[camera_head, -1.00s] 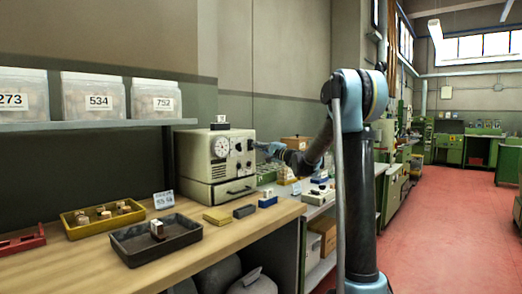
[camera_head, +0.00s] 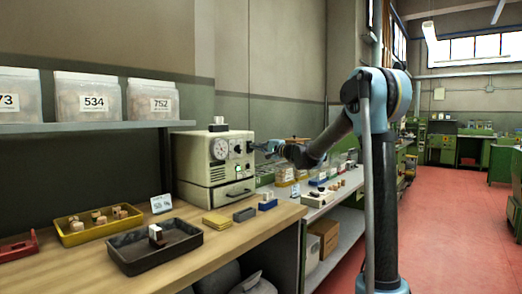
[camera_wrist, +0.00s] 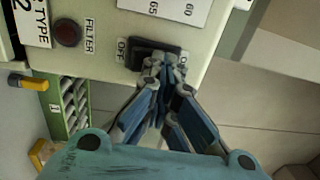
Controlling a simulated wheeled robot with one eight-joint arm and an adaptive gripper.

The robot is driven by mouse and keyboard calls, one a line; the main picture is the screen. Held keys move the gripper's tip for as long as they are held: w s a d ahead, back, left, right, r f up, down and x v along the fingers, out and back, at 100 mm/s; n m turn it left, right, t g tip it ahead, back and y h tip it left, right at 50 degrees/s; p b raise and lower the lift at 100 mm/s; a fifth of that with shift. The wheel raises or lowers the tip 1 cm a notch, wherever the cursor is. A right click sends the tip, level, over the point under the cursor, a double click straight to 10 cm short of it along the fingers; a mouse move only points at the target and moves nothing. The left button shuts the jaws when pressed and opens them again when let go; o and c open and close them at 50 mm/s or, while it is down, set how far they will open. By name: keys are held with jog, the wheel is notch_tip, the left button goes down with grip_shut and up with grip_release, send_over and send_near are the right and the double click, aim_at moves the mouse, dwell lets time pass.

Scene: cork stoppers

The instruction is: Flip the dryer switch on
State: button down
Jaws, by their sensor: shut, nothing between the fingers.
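The dryer (camera_head: 188,163) is a beige box with a dial, knobs and a drawer, standing on the wooden bench. A small green light (camera_head: 238,168) glows on its front. The black rocker switch (camera_wrist: 146,46) shows in the wrist view on the beige panel, between an OFF label and a partly hidden label starting with O. My gripper (camera_wrist: 163,70) is shut and empty. Its fingertips overlap the lower edge of the switch; whether they touch cannot be told. In the head view my gripper (camera_head: 258,147) is at the dryer's right front side.
A red round button (camera_wrist: 67,33) marked FILTER sits left of the switch. A dark tray (camera_head: 124,258), a yellow tray (camera_head: 70,238) and small blocks lie on the bench. A side shelf with goods (camera_head: 340,190) runs behind my arm. Red floor is clear at right.

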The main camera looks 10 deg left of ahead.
jog(key=s+d+r, duration=0.2)
jog(key=s+d, duration=0.5)
jog(key=d, duration=0.4)
jog(key=shift+d+r, duration=0.25)
jog(key=shift+d, duration=0.15)
jog(key=s+d+f+n+g+h, duration=0.2)
jog(key=s+d+f+n+h, duration=0.1)
jog(key=s+f, duration=0.7)
jog(key=s+d+f+n+g+h, duration=0.25)
jog(key=s+f, duration=0.45)
jog(key=s, duration=0.5)
jog(key=s+d+f+n+g+h, duration=0.1)
jog(key=s+d+f+g+h, duration=0.2)
jog(key=s+d+f+h, duration=0.7)
jog(key=s+d+f, duration=1)
jog(key=s+f, duration=0.1)
jog(key=s, duration=0.1)
jog(key=shift+s+d+f, duration=0.15)
jog(key=shift+f, duration=0.1)
jog(key=shift+h, duration=0.25)
